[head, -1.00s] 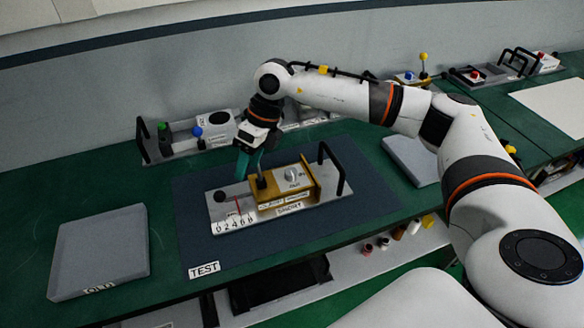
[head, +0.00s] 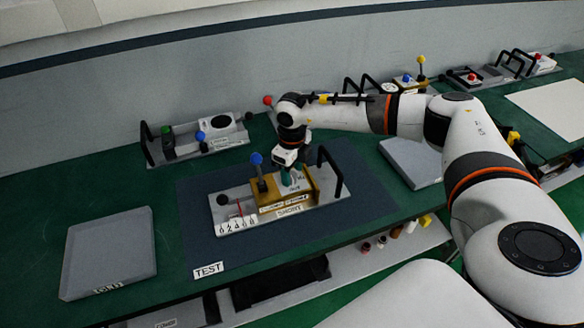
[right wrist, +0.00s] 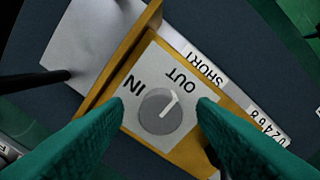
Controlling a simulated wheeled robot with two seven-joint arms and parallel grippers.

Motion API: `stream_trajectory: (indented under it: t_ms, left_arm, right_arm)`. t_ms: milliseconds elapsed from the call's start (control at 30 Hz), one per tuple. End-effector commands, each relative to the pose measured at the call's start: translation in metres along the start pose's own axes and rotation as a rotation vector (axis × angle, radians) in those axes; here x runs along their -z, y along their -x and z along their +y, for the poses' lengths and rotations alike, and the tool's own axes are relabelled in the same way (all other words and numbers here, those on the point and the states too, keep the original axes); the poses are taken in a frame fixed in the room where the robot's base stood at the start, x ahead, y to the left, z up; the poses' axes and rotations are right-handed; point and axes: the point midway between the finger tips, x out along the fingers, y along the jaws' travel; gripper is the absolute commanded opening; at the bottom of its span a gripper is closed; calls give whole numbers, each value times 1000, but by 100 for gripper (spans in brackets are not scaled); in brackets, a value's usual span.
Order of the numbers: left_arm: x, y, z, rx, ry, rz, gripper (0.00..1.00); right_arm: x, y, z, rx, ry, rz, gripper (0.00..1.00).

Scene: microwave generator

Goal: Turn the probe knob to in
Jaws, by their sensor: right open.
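The probe knob (right wrist: 158,112) is a round grey dial on a white plate marked IN and OUT, on top of a brass-coloured block (head: 267,203). Its white pointer is turned toward OUT. My right gripper (right wrist: 160,106) is open, with one green finger on each side of the knob in the right wrist view. The gaps beside the knob look clear, but I cannot tell how far above it the fingertips are. In the head view my right gripper (head: 290,181) hides most of the knob. My left gripper is not in view.
The block is on a grey plate (head: 228,219) with a scale, on a dark mat (head: 205,248). A blue-balled lever (head: 257,160) stands left of my gripper. A black handle (head: 333,170) stands right. A grey tray (head: 110,255) lies at the left; other devices line the back.

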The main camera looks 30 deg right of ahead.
Motion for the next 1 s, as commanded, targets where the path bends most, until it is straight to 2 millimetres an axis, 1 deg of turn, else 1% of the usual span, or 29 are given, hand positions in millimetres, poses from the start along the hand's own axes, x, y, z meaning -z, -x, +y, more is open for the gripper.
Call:
stream_trajectory:
  t_ms: [133, 400, 467, 600, 700, 1000]
  left_arm:
    - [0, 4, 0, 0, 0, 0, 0]
    - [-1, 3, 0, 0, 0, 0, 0]
    - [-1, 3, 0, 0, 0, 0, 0]
    - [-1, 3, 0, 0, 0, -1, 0]
    - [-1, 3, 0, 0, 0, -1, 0]
    - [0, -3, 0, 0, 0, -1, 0]
  right_arm:
    - [0, -9, 0, 0, 0, 0, 52]
    - [0, -11, 0, 0, 0, 1, 52]
    - [0, -11, 0, 0, 0, 1, 44]
    - [0, -10, 0, 1, 0, 1, 21]
    - [0, -10, 0, 1, 0, 1, 7]
    - [0, -12, 0, 0, 42, 1, 7]
